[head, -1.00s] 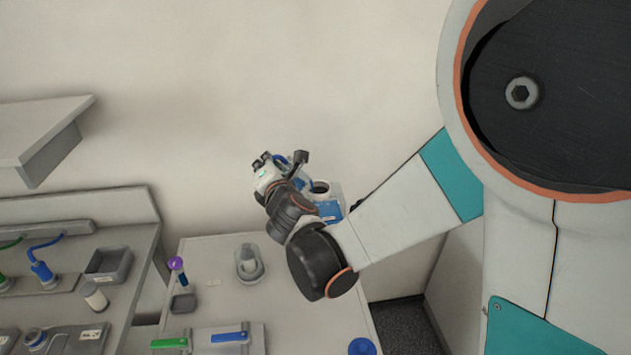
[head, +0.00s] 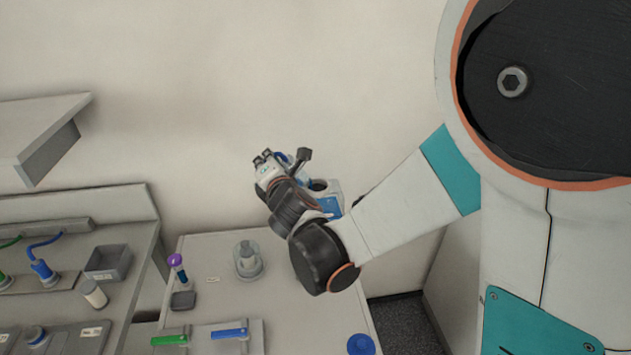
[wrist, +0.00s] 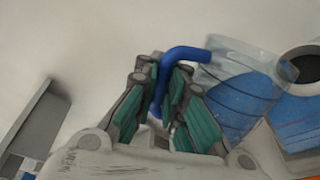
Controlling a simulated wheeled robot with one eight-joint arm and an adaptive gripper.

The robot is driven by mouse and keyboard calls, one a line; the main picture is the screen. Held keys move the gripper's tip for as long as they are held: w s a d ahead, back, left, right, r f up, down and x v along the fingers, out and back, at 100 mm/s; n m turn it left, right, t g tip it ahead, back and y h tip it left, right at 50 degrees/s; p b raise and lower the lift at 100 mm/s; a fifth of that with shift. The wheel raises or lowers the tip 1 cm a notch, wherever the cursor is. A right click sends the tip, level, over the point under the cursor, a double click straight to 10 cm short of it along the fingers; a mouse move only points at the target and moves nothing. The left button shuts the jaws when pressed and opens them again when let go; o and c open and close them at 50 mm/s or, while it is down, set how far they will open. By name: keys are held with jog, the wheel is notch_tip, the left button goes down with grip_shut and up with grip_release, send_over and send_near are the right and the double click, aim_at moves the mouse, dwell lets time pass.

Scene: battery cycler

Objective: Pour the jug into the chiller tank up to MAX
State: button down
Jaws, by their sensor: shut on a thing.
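My gripper (wrist: 158,110) is shut on the blue handle (wrist: 185,54) of the clear jug (wrist: 240,80) in the wrist view. The jug is tilted, and blue shows through its wall; I cannot tell how much of that is liquid. Its rim end is close to the dark round opening of the chiller tank (wrist: 298,98), at the right of the wrist view. In the head view the white and blue chiller tank (head: 331,205) stands behind my wrist, which hides most of the jug. The level in the tank and its MAX mark cannot be made out.
A clear vessel with a grey stopper (head: 248,262) stands on the bench (head: 300,305). A purple-topped item (head: 175,262), a panel with green and blue handles (head: 225,343) and a blue round cap (head: 361,344) are nearby. A grey shelf (head: 45,125) juts out at left.

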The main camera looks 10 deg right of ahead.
jog(key=shift+w+d+r+m+p, duration=0.1)
jog(key=shift+w+d+m+p, duration=0.05)
jog(key=shift+d+m+p, duration=0.3)
dwell(1.4)
